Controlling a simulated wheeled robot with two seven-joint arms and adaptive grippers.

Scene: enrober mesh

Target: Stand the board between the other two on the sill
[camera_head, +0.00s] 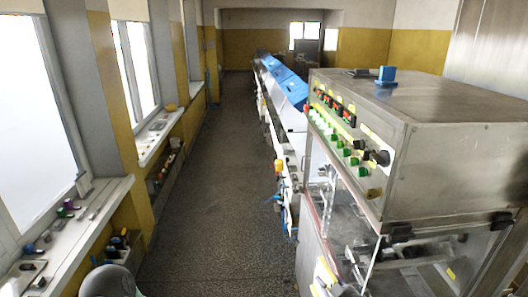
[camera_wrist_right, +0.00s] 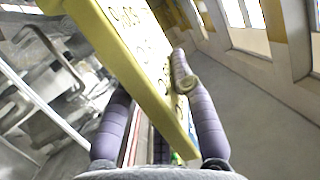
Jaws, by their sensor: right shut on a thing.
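My right gripper (camera_wrist_right: 153,80) is shut on a board (camera_wrist_right: 105,40) in the right wrist view. The board is long, with a yellow edge and a pale yellow face bearing dark writing, and it slants across the view between the two purple-grey fingers. Part of the left finger is hidden behind it. In the head view, a small white and yellow piece (camera_head: 326,276) at the bottom, beside the machine, seems to be this board, largely cut off. The near window sill (camera_head: 93,215) at the left carries several small objects. I cannot pick out the other two boards.
A large steel machine (camera_head: 455,95) with a button panel (camera_head: 345,125) and a clear guard fills the right side. A conveyor line with blue covers (camera_head: 285,80) runs behind it. The dark floor (camera_head: 210,190) between sills and machine is clear.

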